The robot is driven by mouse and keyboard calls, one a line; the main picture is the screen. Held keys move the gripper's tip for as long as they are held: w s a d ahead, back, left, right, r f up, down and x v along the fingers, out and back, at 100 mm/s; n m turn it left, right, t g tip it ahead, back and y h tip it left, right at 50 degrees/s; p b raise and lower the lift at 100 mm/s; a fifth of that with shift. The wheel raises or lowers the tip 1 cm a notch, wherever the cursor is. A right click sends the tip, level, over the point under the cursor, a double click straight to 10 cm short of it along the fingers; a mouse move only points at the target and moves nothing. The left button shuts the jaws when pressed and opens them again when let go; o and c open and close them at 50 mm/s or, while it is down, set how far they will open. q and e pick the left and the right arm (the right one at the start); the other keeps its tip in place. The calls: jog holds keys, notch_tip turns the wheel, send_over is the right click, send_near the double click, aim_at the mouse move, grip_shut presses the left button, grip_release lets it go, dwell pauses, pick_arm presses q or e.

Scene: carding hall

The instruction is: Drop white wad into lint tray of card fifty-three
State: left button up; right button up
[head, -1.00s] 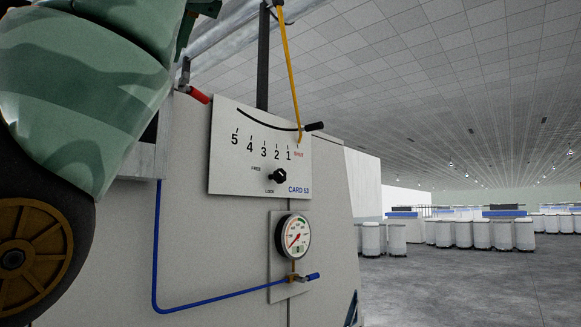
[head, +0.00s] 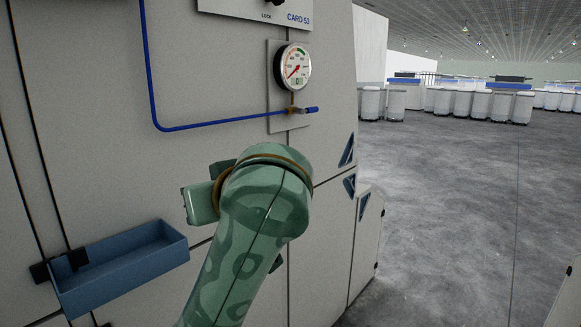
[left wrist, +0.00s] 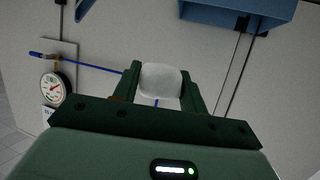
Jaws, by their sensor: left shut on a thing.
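The lint tray (head: 125,275) is an open blue box fixed to the grey front of card 53, at lower left in the head view. Part of it also shows at the top right of the left wrist view (left wrist: 238,12). My left gripper (left wrist: 160,74) is shut on the white wad (left wrist: 161,82), a rounded pale lump between its green fingers. In the head view my green patterned arm rises from the bottom, right of the tray; its fingers and the wad are hidden there. My right gripper is not in view.
A pressure gauge (head: 292,67) and a blue pipe (head: 210,124) with a small valve are on the card's front above my arm. Dark vertical rods (head: 42,150) run down beside the tray. Open floor (head: 450,220) lies to the right, with several white cans (head: 480,104) far back.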

pick_arm(q)
jog(key=s+d+f+m+h, duration=0.1)
jog(key=s+d+f, duration=0.1)
jog(key=s+f, duration=0.2)
jog(key=s+d+f+m+t+h+b, duration=0.1)
jog(key=s+f, duration=0.3)
jog(key=f, duration=0.7)
jog(key=shift+s+d+f+m+t+h, duration=0.35)
jog(key=shift+d+m+h, duration=0.25)
jog(key=shift+d, duration=0.1)
